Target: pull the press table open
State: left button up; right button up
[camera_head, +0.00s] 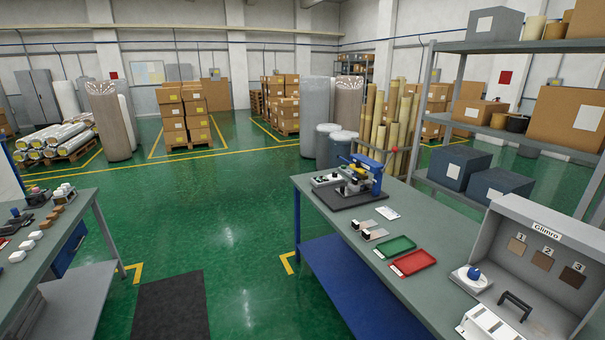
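The press (366,172), blue with a dark lever ending in a red knob, stands on a black base mat (345,200) on the grey workbench at the right. A small light control box (326,179) sits at its left. The press's table is too small to make out clearly, so I cannot tell whether it is open or closed. Neither of my grippers is in view, and nothing of my arms shows near the press.
Another table (84,205) with small items stands at the left. Shelving (480,140) stands behind the bench.

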aim_at(349, 191)
jog(key=i+u, duration=0.35)
jog(key=i, duration=0.45)
jog(key=i+z, duration=0.15)
jog(key=i, duration=0.25)
jog(key=i+j+z, duration=0.15)
jog(key=i, duration=0.25)
jog(key=i+j+z, duration=0.15)
jog(key=i+z, duration=0.25)
jog(key=i+j+z, duration=1)
jog(key=j+z, duration=0.15)
